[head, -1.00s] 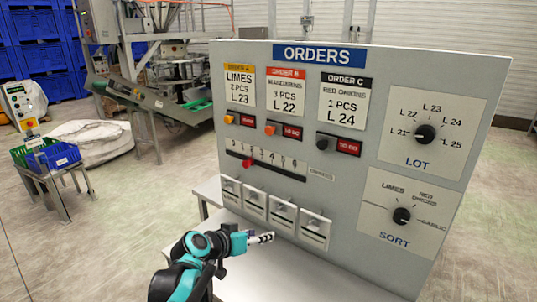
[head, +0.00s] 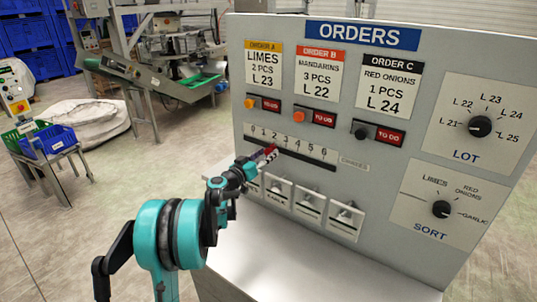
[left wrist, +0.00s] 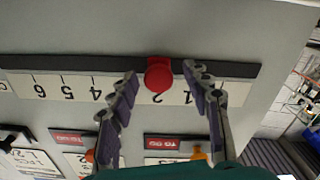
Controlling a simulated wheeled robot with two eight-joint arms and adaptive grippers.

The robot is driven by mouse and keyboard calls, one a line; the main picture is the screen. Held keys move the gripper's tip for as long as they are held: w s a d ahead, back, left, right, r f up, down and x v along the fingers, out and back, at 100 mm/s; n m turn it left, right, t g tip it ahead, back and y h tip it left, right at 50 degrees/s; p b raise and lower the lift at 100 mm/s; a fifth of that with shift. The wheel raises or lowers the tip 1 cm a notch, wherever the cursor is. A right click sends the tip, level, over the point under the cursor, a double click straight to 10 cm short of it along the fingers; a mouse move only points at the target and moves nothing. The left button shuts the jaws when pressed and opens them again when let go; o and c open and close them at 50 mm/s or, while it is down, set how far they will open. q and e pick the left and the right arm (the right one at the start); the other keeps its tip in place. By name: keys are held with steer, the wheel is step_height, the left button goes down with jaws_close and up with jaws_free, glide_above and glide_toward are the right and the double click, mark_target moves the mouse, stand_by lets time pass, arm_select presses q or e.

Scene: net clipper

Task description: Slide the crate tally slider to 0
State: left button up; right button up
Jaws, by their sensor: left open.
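The crate tally slider is a red round knob (left wrist: 158,73) in a dark slot under a white number strip (left wrist: 60,87). In the left wrist view, which is upside down, the knob sits at the 2 mark. My left gripper (left wrist: 161,76) is open, with one finger on each side of the knob and a gap to both. In the head view my left gripper (head: 268,155) is at the slot and partly hides the red knob (head: 271,149). The 0 (head: 251,128) is at the left end of the strip. My right gripper is not in view.
The grey ORDERS panel (head: 420,75) carries order cards, orange and black buttons, a LOT dial (head: 480,126) and a SORT dial (head: 441,208). Several small metal flaps (head: 310,200) sit below the slot. A pale ledge (head: 290,265) lies in front of the panel.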

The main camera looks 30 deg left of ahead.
arm_select(q)
steer(key=shift+w+d, duration=0.1)
steer(key=shift+w, duration=0.6)
steer(key=shift+r, duration=0.1)
jaws_close()
steer(key=a, duration=0.9)
steer(key=shift+w+a, duration=0.3)
steer(key=shift+w, duration=0.05)
steer(key=shift+a, duration=0.35)
steer(key=shift+r, duration=0.1)
